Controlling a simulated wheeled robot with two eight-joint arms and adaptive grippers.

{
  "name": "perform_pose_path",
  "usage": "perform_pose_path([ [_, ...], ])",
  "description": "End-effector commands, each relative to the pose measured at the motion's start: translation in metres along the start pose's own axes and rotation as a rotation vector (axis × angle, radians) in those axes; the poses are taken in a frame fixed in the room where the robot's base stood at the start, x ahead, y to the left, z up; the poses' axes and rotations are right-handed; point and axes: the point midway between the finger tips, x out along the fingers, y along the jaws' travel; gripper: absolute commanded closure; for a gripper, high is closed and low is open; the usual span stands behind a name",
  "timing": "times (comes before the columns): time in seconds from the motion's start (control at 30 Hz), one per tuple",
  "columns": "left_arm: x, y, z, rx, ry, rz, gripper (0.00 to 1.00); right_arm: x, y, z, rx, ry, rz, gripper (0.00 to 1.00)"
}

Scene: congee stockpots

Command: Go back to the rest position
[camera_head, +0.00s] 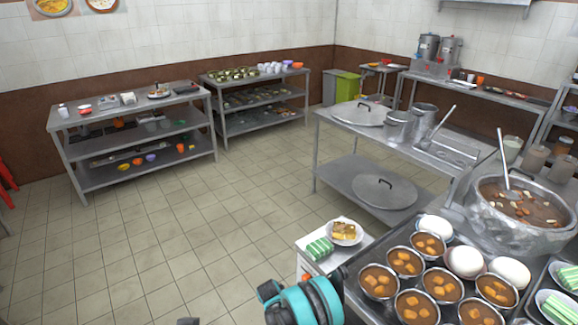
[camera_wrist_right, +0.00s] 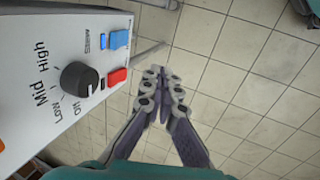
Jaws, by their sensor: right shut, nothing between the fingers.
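My right gripper (camera_wrist_right: 162,82) shows in the right wrist view, its grey jointed fingers shut together with nothing between them. It is over the tiled floor, beside a white control panel (camera_wrist_right: 40,60). The panel has a black knob (camera_wrist_right: 79,80) marked Low, Mid and High, a red switch (camera_wrist_right: 117,77) and a blue switch (camera_wrist_right: 119,39). The fingers look apart from the panel. In the head view a teal and black part of my arm shows at the bottom centre; no fingers are visible there. My left gripper cannot be made out.
A counter at the lower right holds several bowls of brown soup (camera_head: 380,281) and a large stockpot (camera_head: 523,215). A white stand (camera_head: 318,267) bears a plate of food (camera_head: 345,232). Steel tables (camera_head: 362,134) and shelves (camera_head: 140,140) stand behind. The tiled floor (camera_head: 190,230) at left is clear.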

Motion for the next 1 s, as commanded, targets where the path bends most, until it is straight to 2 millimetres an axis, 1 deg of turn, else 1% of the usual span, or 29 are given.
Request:
perform_pose_path([
  [0.07,0.000,0.000,0.000,0.000,0.000,0.000,1.00,-0.012,0.009,-0.001,0.011,0.006,-0.003,1.00],
  [0.17,0.000,0.000,0.000,0.000,0.000,0.000,1.00,-0.043,0.028,-0.002,0.040,0.027,-0.012,1.00],
  [0.2,0.000,0.000,0.000,0.000,0.000,0.000,1.00,-0.060,0.039,-0.001,0.057,0.038,-0.017,1.00],
  [0.27,0.000,0.000,0.000,0.000,0.000,0.000,1.00,-0.088,0.056,0.002,0.084,0.059,-0.024,1.00],
  [0.3,0.000,0.000,0.000,0.000,0.000,0.000,1.00,-0.108,0.067,0.006,0.103,0.072,-0.030,1.00],
  [0.33,0.000,0.000,0.000,0.000,0.000,0.000,1.00,-0.122,0.075,0.009,0.118,0.084,-0.034,1.00],
  [0.37,0.000,0.000,0.000,0.000,0.000,0.000,1.00,-0.136,0.083,0.013,0.133,0.094,-0.038,1.00],
  [0.4,0.000,0.000,0.000,0.000,0.000,0.000,1.00,-0.154,0.093,0.019,0.153,0.109,-0.042,1.00],
  [0.47,0.000,0.000,0.000,0.000,0.000,0.000,1.00,-0.181,0.106,0.029,0.184,0.130,-0.050,1.00],
  [0.5,0.000,0.000,0.000,0.000,0.000,0.000,1.00,-0.198,0.115,0.038,0.203,0.145,-0.054,1.00],
  [0.57,0.000,0.000,0.000,0.000,0.000,0.000,1.00,-0.222,0.126,0.051,0.233,0.167,-0.061,1.00],
  [0.6,0.000,0.000,0.000,0.000,0.000,0.000,1.00,-0.237,0.132,0.061,0.254,0.181,-0.066,1.00],
  [0.67,0.000,0.000,0.000,0.000,0.000,0.000,1.00,-0.259,0.140,0.078,0.285,0.202,-0.071,1.00],
  [0.7,0.000,0.000,0.000,0.000,0.000,0.000,1.00,-0.273,0.144,0.089,0.306,0.218,-0.075,1.00],
  [0.77,0.000,0.000,0.000,0.000,0.000,0.000,1.00,-0.292,0.150,0.108,0.337,0.239,-0.080,1.00],
  [0.8,0.000,0.000,0.000,0.000,0.000,0.000,1.00,-0.304,0.152,0.120,0.358,0.254,-0.083,1.00],
  [0.87,0.000,0.000,0.000,0.000,0.000,0.000,1.00,-0.320,0.155,0.140,0.391,0.277,-0.088,1.00],
  [0.9,0.000,0.000,0.000,0.000,0.000,0.000,1.00,-0.330,0.155,0.153,0.411,0.291,-0.091,1.00],
  [0.97,0.000,0.000,0.000,0.000,0.000,0.000,1.00,-0.343,0.155,0.173,0.444,0.313,-0.095,1.00],
  [1.0,0.000,0.000,0.000,0.000,0.000,0.000,1.00,-0.351,0.154,0.186,0.465,0.329,-0.097,1.00],
])
